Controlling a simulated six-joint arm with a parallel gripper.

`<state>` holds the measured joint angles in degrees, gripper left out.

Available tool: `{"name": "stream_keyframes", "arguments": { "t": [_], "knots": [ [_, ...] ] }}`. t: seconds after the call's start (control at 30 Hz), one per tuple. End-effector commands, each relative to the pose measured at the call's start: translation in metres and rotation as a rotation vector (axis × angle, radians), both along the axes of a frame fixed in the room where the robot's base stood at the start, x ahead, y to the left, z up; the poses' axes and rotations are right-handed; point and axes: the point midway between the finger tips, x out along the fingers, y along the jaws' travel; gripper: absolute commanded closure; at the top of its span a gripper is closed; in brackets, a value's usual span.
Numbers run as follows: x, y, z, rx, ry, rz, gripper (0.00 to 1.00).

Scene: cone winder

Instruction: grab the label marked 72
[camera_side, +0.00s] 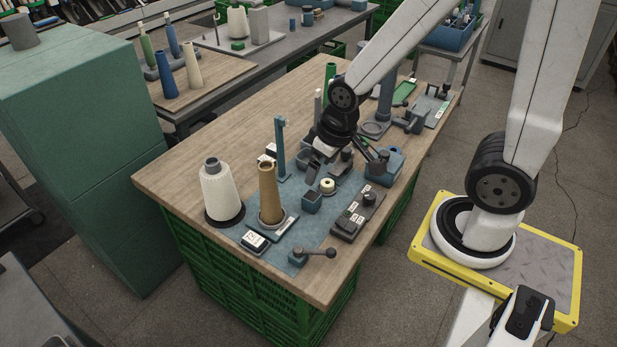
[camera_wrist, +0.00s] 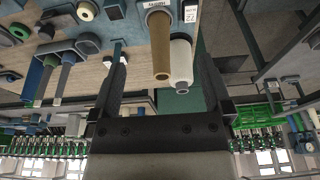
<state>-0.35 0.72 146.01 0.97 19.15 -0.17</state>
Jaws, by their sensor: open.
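A white label (camera_side: 254,240) with dark print lies in a dark holder at the front left of the blue-grey mat, by the foot of the brown cone (camera_side: 268,190). Its print is too small to read surely in the side view. In the wrist view a white label (camera_wrist: 189,12) that seems to read 72 shows at the top edge, beside the brown cone and the white cone (camera_wrist: 181,58). My gripper (camera_side: 315,162) is over the middle of the table, behind and right of the brown cone, apart from the label. In the wrist view its fingers (camera_wrist: 162,48) are spread, with nothing held.
The white yarn cone (camera_side: 221,190) stands left of the brown one. A blue post (camera_side: 280,148) rises between the cones and my gripper. A dark switch box (camera_side: 357,212) and a lever (camera_side: 312,254) sit at the front. Bare wood (camera_side: 170,183) lies at the left end.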

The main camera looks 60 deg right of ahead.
Motion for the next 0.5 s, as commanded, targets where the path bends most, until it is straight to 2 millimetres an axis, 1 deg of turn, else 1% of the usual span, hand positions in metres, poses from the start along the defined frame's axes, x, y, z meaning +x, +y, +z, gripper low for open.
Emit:
{"name": "stream_keyframes", "arguments": {
  "t": [0.07,0.17,0.27,0.5],
  "knots": [
    [0.009,0.004,-0.001,0.011,-0.017,-0.004,0.00],
    [0.027,0.013,-0.002,0.035,-0.057,-0.021,0.00],
    [0.053,0.025,-0.004,0.064,-0.115,-0.047,0.00],
    [0.127,0.059,-0.013,0.132,-0.288,-0.143,0.00]
  ]
}}
